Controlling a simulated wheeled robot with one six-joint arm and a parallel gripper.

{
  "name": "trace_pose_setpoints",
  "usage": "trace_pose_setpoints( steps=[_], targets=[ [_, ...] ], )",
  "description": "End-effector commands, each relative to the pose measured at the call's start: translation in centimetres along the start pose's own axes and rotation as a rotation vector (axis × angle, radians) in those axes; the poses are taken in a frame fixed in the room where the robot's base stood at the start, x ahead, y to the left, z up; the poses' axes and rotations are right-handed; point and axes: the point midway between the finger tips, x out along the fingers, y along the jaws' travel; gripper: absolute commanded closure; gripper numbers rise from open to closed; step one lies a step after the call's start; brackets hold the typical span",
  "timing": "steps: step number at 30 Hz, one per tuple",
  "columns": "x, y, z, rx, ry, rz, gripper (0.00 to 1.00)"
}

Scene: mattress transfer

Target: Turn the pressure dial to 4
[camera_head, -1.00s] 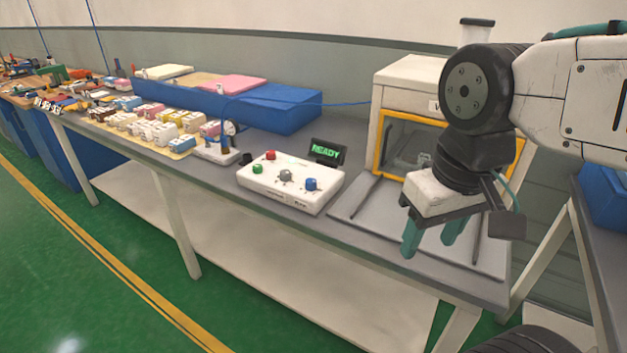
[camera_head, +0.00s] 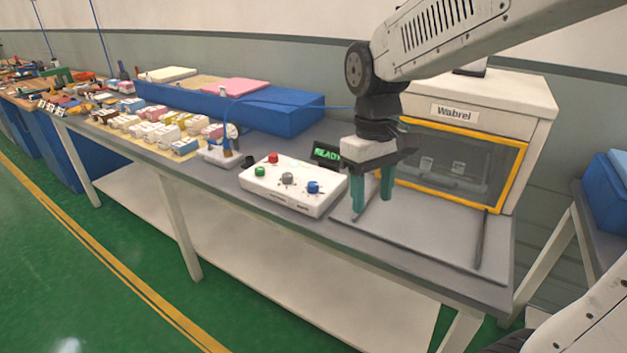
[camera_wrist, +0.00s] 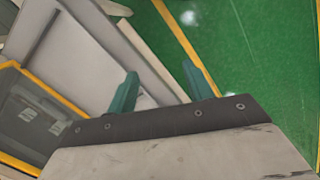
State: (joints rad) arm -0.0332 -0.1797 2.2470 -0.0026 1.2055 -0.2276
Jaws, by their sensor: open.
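A white control box (camera_head: 272,193) sits on the grey bench in the head view. It carries a red knob (camera_head: 273,158), a green knob (camera_head: 260,171), a grey dial (camera_head: 287,179) and a blue dial (camera_head: 313,187). I cannot read which of them is the pressure dial or its setting. My gripper (camera_head: 371,205) hangs pointing down just right of the box, apart from the dials, its two teal fingers open and empty. In the wrist view the open fingers (camera_wrist: 160,88) show with nothing between them; the box is out of that view.
Blue block (camera_head: 290,117) and several small parts lie left along the bench (camera_head: 395,262).

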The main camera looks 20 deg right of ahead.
Motion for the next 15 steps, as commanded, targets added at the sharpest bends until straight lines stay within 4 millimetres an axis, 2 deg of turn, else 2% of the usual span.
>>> trace_pose_setpoints(
  steps=[1,6,15],
  targets=[
    [0.4,0.4,-2.4,-0.060,-0.017,-0.004,0.48],
    [1.7,1.9,-10.2,-0.325,-0.037,-0.013,0.48],
    [5.0,4.1,-23.1,-0.895,-0.011,-0.005,0.48]
  ],
)
